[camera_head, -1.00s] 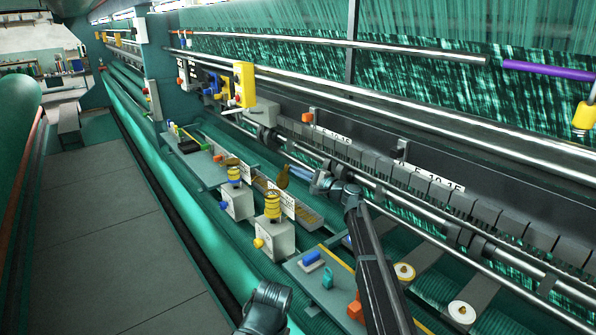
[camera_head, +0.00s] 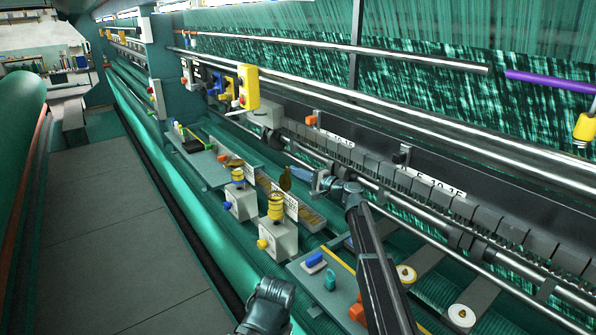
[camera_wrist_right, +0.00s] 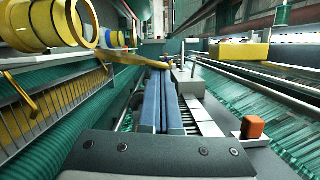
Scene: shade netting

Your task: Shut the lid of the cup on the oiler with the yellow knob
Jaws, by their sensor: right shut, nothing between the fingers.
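The oiler with the yellow knob (camera_head: 262,244) is a pale grey box (camera_head: 283,239) with a yellow cup (camera_head: 275,207) on top. The cup's amber lid (camera_head: 285,178) stands open, raised above and behind the cup. In the right wrist view the cup (camera_wrist_right: 65,22) is at upper left, and the lid (camera_wrist_right: 135,58) reaches out from it to the fingertips. My right gripper (camera_head: 318,182) is shut and empty, right of the lid. Its blue fingers (camera_wrist_right: 159,75) end close to the lid's free end; I cannot tell if they touch. My left gripper is not in view.
Behind runs a rail with grey blocks (camera_head: 375,172). An orange block (camera_wrist_right: 252,127) is right of my fingers. A shelf (camera_head: 330,290) with small parts lies in front.

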